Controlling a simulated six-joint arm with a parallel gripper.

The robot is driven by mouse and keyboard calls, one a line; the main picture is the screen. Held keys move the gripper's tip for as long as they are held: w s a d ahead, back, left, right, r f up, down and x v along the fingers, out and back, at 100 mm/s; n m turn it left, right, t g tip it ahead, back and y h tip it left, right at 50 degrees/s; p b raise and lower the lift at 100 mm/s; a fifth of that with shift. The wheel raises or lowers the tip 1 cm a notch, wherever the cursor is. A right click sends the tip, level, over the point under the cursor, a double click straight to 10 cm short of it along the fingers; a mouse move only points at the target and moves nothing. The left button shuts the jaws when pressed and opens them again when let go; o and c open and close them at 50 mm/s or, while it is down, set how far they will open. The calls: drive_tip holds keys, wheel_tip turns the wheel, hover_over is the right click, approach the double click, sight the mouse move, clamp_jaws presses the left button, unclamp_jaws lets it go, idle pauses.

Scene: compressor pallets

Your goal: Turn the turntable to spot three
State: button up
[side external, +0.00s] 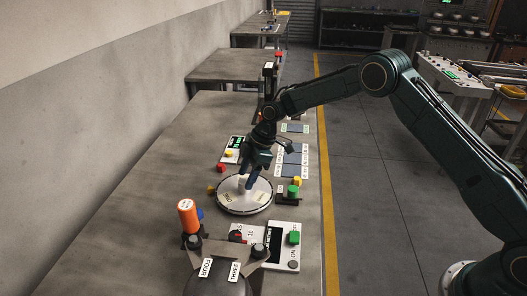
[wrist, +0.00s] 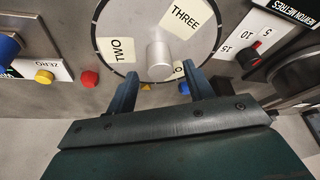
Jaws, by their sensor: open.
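The turntable (side external: 232,205) is a pale round disc with a dark rim, lying on the grey bench. It also shows in the wrist view (wrist: 203,58), with labels reading TWO (wrist: 117,50) and THREE (wrist: 180,18), and a third label partly hidden by a finger. A light upright peg (wrist: 159,61) stands on the disc; in the side view it is just beside my fingers. My gripper (wrist: 163,88) is open, its two blue fingers spread on either side near the peg, with nothing seen held between them. In the side view my gripper (side external: 250,177) points down over the disc.
A red button (wrist: 89,78) and a yellow button (wrist: 44,77) sit beside the turntable. A panel with a dial marked 5, 10 and 15 (wrist: 256,50) is on the other side. In the side view an orange cylinder (side external: 187,215) and a green button (side external: 294,237) stand nearer the camera.

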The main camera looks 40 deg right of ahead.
drive_tip(key=s+d+r+m, duration=0.1)
drive_tip(key=s+d+r, duration=0.1)
drive_tip(key=s+r, duration=0.2)
drive_tip(key=s+d+r+m+t, duration=0.1)
drive_tip(key=s+r, duration=0.3)
drive_tip(key=r, duration=0.7)
drive_tip(key=s+d+r+m+h, duration=0.1)
drive_tip(key=s+d+r+m, duration=0.1)
drive_tip(key=r, duration=0.6)
drive_tip(key=shift+s+d+r+m+t, duration=0.3)
drive_tip(key=shift+s+d, duration=0.2)
drive_tip(key=shift+s, duration=0.55)
drive_tip(key=shift+w+f, duration=0.1)
drive_tip(key=shift+f, duration=0.05)
drive_tip(key=m, duration=0.2)
approach(244, 181)
drive_tip(key=v, duration=0.3)
drive_tip(key=shift+s+a, duration=0.1)
drive_tip(key=shift+s, duration=0.25)
drive_tip(key=shift+t, duration=0.3)
drive_tip(key=x, duration=1.3)
drive_tip(key=shift+f, duration=0.35)
